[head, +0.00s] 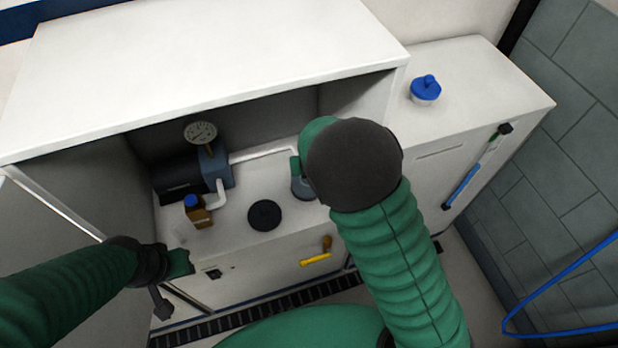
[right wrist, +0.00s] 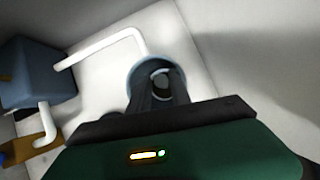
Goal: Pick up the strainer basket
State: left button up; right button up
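A grey-blue round cup (head: 304,188) stands on the counter inside the open cabinet, at the end of a white pipe. In the right wrist view its round rim (right wrist: 134,78) surrounds my right gripper's dark fingers (right wrist: 162,90), which point down into it. A small pale and dark shape shows between the fingers. I cannot make out the strainer basket clearly; it may be inside this cup. In the head view my right wrist hides the fingers, and their grip is unclear. My left gripper (head: 168,282) is low at the left, in front of the cabinet, away from the cup.
A black round lid (head: 265,215) lies left of the cup. A pump (head: 190,176) with a gauge (head: 201,132) and a small blue-capped brown bottle (head: 197,212) stand further left. A yellow handle (head: 316,259) is on the front. A blue-lidded jar (head: 425,90) stands on the right cabinet.

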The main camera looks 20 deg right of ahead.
jog(key=shift+r, duration=0.1)
grip_shut()
jog(key=shift+s, duration=0.1)
dwell(1.1)
